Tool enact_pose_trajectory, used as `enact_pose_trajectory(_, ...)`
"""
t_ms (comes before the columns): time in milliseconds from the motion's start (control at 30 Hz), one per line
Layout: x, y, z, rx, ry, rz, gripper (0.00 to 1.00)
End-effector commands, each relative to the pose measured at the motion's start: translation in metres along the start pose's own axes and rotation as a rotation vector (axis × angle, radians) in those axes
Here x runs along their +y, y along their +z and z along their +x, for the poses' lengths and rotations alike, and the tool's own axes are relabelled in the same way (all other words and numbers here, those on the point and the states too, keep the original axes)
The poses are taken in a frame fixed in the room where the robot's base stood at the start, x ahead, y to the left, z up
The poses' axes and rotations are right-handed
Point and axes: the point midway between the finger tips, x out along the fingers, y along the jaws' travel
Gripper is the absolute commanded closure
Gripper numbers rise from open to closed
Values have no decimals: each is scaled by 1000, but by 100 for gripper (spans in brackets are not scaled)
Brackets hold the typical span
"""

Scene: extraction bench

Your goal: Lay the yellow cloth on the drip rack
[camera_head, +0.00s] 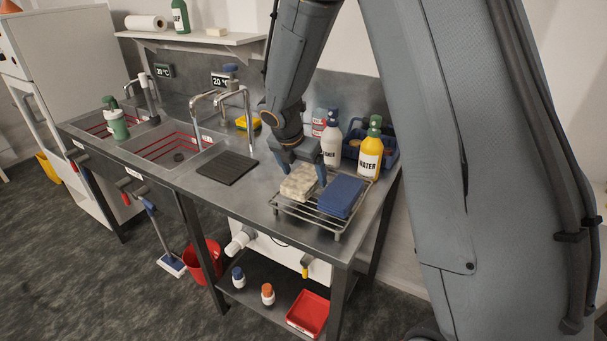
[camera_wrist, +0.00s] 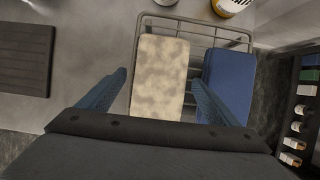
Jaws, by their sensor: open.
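The drip rack (camera_head: 337,236) is a wire rack at the right end of the steel bench; it also shows in the wrist view (camera_wrist: 178,20). A pale cream, mottled block-like piece (camera_head: 299,183) lies on its left side, perhaps a folded cloth. In the wrist view this cream piece (camera_wrist: 158,80) is between my fingers. A blue folded piece (camera_head: 341,195) lies beside it on the rack. My gripper (camera_head: 298,168) is open and points down at the cream piece. A small bright yellow thing (camera_head: 248,122) lies behind the tap; I cannot tell whether it is a cloth.
A white bottle (camera_head: 331,145) and a yellow bottle (camera_head: 371,152) stand behind the rack, near a blue crate (camera_head: 391,152). A dark ribbed mat (camera_head: 228,167) lies left of the rack. Taps (camera_head: 247,108) rise beside the sinks (camera_head: 176,152). Bare steel lies between mat and rack.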

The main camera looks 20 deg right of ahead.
Motion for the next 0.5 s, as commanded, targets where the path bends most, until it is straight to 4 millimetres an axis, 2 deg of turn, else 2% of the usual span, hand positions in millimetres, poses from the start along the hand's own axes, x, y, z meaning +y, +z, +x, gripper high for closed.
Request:
enact_pose_trajectory(167, 1, 1, -25, -3, 4, 1, 15)
enact_pose_trajectory(500, 1, 0, -88, -3, 4, -1, 15)
